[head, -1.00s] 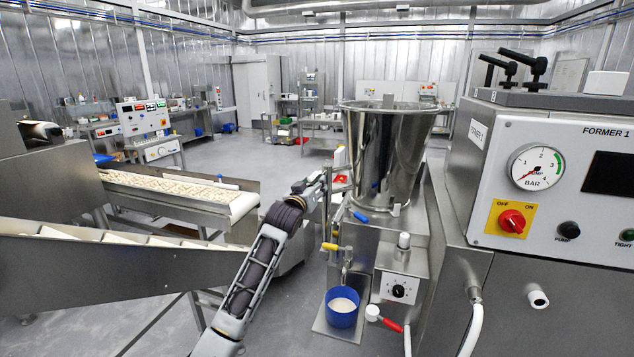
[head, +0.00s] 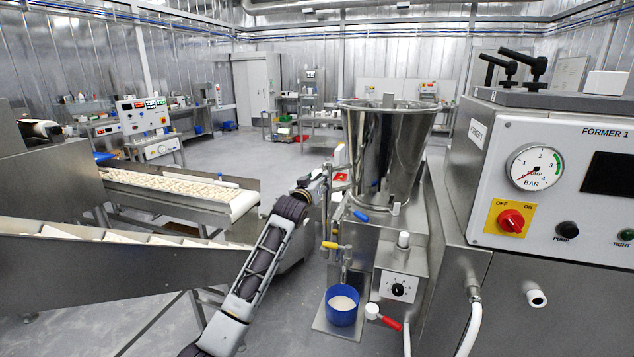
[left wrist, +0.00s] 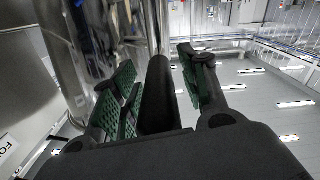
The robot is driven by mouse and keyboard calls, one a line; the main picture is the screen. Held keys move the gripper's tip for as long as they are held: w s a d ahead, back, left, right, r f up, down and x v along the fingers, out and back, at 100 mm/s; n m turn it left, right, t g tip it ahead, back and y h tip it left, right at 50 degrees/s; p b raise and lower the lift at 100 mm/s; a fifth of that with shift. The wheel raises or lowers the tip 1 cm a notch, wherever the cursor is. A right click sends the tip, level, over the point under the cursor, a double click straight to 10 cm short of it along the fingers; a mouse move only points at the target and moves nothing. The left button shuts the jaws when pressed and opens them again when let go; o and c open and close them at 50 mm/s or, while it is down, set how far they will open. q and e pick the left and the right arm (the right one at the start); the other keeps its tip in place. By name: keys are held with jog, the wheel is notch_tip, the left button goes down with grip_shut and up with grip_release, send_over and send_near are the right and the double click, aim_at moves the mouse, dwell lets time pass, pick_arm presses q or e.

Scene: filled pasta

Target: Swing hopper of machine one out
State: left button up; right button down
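The steel hopper (head: 385,155) of the machine marked FORMER 1 (head: 575,185) stands upright on its steel base, left of the control panel. My left gripper (head: 325,175) is just left of the hopper in the head view, small and partly lost against the background. In the left wrist view my left gripper (left wrist: 165,90) is open, its green-padded fingers on either side of a dark upright bar (left wrist: 158,95). Gaps show between the bar and the pads. The shiny hopper wall (left wrist: 85,45) is close by at the left. My right gripper is out of view.
A blue cup (head: 342,312) with pale contents stands below the hopper, near a yellow-handled valve (head: 330,245) and a red-handled lever (head: 390,324). A conveyor (head: 180,190) with pasta lies at the left. Open floor shows behind it.

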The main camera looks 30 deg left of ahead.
pick_arm(q)
jog(key=c, duration=0.7)
grip_shut()
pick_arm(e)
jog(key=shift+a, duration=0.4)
